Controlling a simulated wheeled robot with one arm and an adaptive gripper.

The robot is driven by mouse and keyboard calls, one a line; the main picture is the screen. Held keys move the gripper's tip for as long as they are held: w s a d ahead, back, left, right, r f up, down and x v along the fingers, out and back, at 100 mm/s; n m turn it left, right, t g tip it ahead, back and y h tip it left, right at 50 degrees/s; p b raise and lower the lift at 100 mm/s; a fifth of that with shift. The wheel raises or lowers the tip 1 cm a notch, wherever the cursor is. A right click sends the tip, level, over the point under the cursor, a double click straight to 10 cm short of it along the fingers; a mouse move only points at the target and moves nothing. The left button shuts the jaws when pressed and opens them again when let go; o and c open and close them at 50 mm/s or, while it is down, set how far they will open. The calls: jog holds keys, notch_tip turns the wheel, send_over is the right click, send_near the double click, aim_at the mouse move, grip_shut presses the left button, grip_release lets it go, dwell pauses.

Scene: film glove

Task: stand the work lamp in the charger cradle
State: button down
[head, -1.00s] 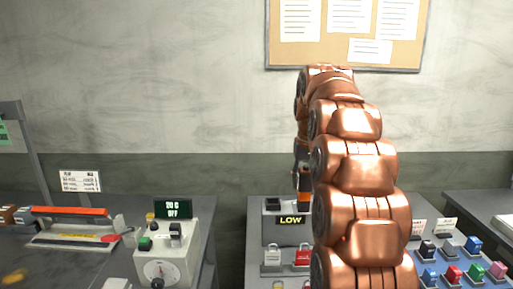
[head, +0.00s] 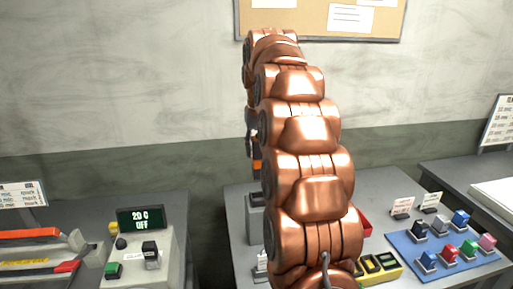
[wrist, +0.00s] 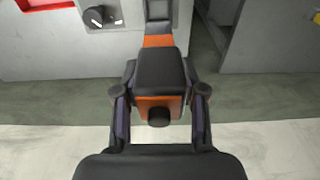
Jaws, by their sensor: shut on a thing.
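The work lamp (wrist: 160,70) is black and orange. In the wrist view it sits between the two fingers of my gripper (wrist: 160,92), which is shut on it. In the head view a small orange part of the lamp (head: 257,166) shows beside my copper arm, above the bench. Below it stands a grey box (head: 256,218), apparently the charger cradle, mostly hidden behind my arm. I cannot tell from these views whether the lamp touches it.
On the middle bench are a blue mat (head: 407,243) with several coloured blocks, a yellow tray (head: 384,273) and small cards (head: 402,205). A gap separates the benches.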

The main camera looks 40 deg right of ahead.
aim_at(259, 175)
jog(key=shift+s, duration=0.1)
jog(key=shift+f, duration=0.15)
jog(key=shift+f+b, duration=1.8)
jog(key=shift+f, duration=0.9)
jog(key=shift+f+b, duration=1.25)
jog(key=shift+f, duration=0.5)
dwell(0.4)
jog(key=c, duration=0.6)
grip_release()
jog(key=shift+r, duration=0.1)
jog(key=shift+s+a+r, duration=0.1)
jog(key=shift+s+r, duration=0.05)
jog(key=shift+r, duration=1.05)
jog(key=shift+s+a+r, duration=0.1)
jog(key=shift+s+r, duration=0.05)
jog(key=shift+r, duration=1.1)
jog(key=shift+s+r, duration=0.15)
jog(key=shift+r, duration=1.05)
